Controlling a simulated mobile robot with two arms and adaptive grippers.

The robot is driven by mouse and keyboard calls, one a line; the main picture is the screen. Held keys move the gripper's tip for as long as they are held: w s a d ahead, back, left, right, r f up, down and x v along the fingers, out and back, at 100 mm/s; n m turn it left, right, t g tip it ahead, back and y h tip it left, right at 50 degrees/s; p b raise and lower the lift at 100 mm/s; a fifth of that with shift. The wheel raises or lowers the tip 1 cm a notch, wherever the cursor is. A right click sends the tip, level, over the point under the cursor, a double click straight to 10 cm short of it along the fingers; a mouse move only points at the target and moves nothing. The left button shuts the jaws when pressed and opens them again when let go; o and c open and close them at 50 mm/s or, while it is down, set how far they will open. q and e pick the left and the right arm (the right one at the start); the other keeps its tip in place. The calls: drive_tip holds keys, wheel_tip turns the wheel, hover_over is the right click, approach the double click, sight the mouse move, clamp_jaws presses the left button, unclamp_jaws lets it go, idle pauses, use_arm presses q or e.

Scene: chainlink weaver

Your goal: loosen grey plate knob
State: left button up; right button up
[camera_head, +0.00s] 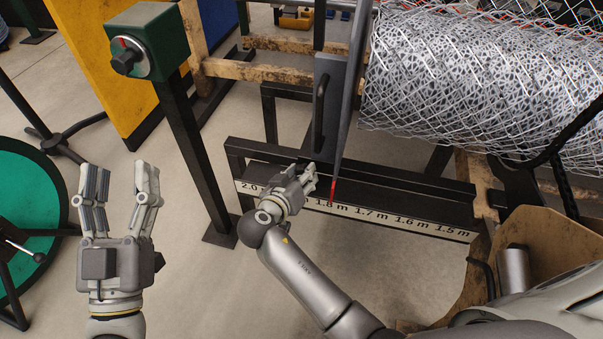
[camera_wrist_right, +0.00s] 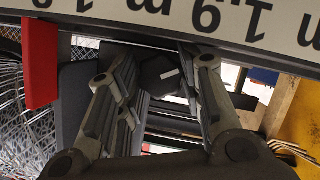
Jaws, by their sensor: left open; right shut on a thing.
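The grey plate (camera_head: 338,120) stands upright beside the wire mesh roll in the head view, with a black bar handle (camera_head: 319,115) on it. My right gripper (camera_head: 309,175) is at the foot of the plate, just above the black beam with the scale. In the right wrist view, a dark knob (camera_wrist_right: 161,76) with a white mark lies between my gripper's two fingers, which are shut on it. In the head view the gripper hides the knob. My left gripper (camera_head: 120,178) is open and empty, fingers up, far left of the plate.
The scale strip (camera_head: 400,222) runs along the beam, with a red pointer (camera_head: 332,190) near 1.8 m. A green box with a dial (camera_head: 131,55) stands on a post between my grippers. The mesh roll (camera_head: 470,85) fills the upper right. A green disc (camera_head: 30,205) is at left.

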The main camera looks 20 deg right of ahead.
drive_tip(key=o, duration=1)
